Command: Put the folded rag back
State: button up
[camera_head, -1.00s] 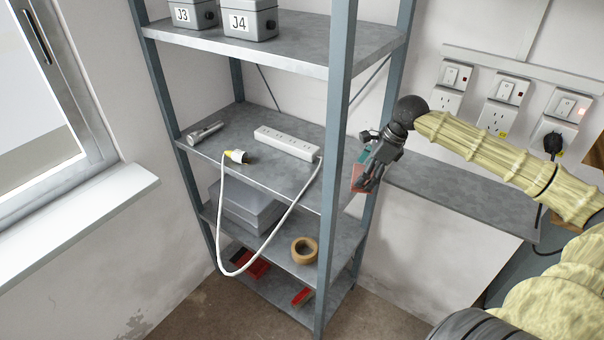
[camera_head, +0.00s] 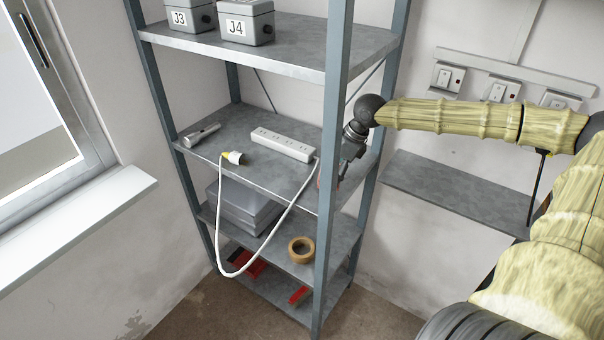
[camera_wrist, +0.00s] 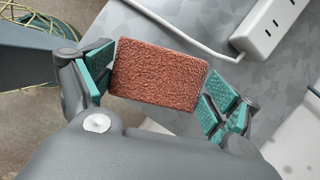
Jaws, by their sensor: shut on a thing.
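The folded rag (camera_wrist: 157,74) is a reddish-brown textured block in the wrist view. My gripper (camera_wrist: 160,85) is shut on it, with a teal pad at each of its short ends. In the head view my gripper (camera_head: 338,172) is at the right side of the shelving unit, behind its front right post, at about the height of the middle shelf (camera_head: 215,152). The post hides most of the rag there. In the wrist view the rag is over or beside the grey shelf surface; I cannot tell its height.
A white power strip (camera_head: 283,144) with a looped cable lies on the middle shelf, close to my gripper. A flashlight (camera_head: 201,134) lies at its left. The blue-grey front post (camera_head: 331,180) stands close. Lower shelves hold a tape roll (camera_head: 301,250) and grey boxes (camera_head: 240,207).

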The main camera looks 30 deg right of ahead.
jog(key=shift+w+a+f+p, duration=0.1)
jog(key=shift+w+a+p, duration=0.3)
jog(key=shift+w+a, duration=0.6)
jog(key=w+a+p, duration=0.1)
jog(key=w+a, duration=0.3)
jog(key=shift+w+p, duration=0.15)
jog(key=shift+p, duration=0.25)
jog(key=shift+w+a+f+p, duration=0.1)
jog(key=shift+f+p, duration=0.95)
jog(key=shift+f, duration=0.75)
jog(key=o, duration=0.7)
jog(key=shift+r, duration=0.15)
jog(key=shift+b+v, duration=1.3)
jog(key=shift+v, duration=2.35)
